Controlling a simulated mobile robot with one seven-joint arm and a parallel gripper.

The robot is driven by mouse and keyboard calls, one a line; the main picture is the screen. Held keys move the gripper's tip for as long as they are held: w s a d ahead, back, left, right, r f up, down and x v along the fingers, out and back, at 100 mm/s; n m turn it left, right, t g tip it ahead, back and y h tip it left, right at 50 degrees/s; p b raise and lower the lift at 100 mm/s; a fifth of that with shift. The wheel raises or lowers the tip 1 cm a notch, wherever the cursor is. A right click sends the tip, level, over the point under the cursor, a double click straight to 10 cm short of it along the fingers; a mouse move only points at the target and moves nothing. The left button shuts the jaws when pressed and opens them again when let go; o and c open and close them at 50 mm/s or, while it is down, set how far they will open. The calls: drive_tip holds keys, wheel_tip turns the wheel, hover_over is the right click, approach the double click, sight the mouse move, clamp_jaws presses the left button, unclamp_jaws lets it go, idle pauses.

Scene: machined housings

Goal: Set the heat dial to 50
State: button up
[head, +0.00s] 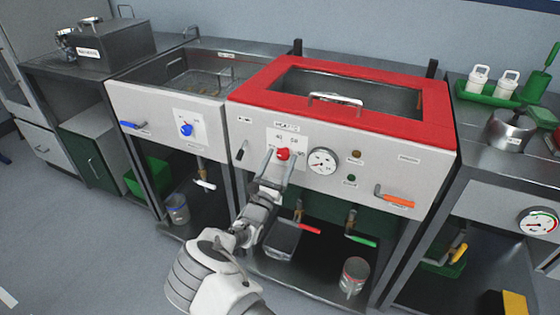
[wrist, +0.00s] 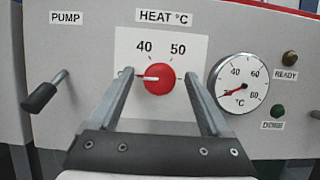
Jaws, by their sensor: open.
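The red heat dial (wrist: 159,79) sits on a white plate under the label HEAT °C, with 40 and 50 printed above it. Its white pointer line points left, below the 40 mark. The dial also shows in the head view (head: 283,154), on the front of the red-topped tank. My gripper (wrist: 158,75) is open, one finger on each side of the dial, with visible gaps to it. In the head view my gripper (head: 279,161) reaches up to the dial from below.
A black PUMP lever (wrist: 43,96) is left of the dial. A round °C gauge (wrist: 238,84) is close on the right, its red needle at lower left. An orange-handled lever (head: 394,197) sticks out at lower right.

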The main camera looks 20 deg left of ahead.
clamp_jaws()
